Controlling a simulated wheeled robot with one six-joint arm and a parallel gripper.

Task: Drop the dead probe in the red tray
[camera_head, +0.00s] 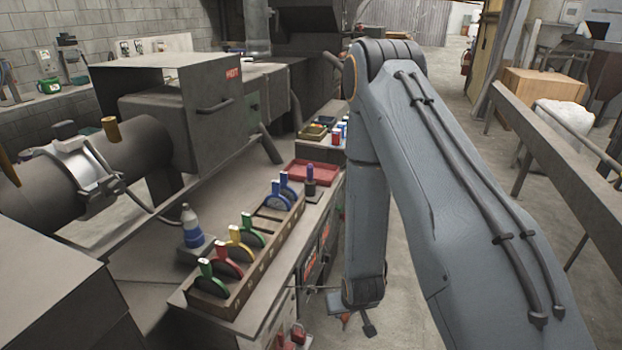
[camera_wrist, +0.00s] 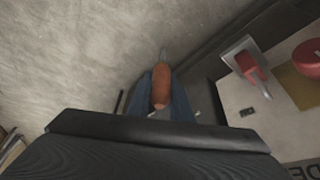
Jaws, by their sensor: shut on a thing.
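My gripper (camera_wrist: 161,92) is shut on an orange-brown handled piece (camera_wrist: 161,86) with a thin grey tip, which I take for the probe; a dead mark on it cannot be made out. In the head view my gripper (camera_head: 345,314) hangs low over the floor beside the bench front, partly hidden by my arm. A small reddish bit shows at it. The red tray (camera_head: 313,174) lies on the bench top behind the rack, above and beyond my gripper. Its visible floor looks empty.
A wooden rack (camera_head: 236,310) with several coloured round-bodied tools lines the bench's front edge. A dark holder with a purple-topped piece (camera_head: 310,178) stands before the tray. A bottle (camera_head: 191,228) stands left. Red items (camera_head: 298,334) sit low at the bench front.

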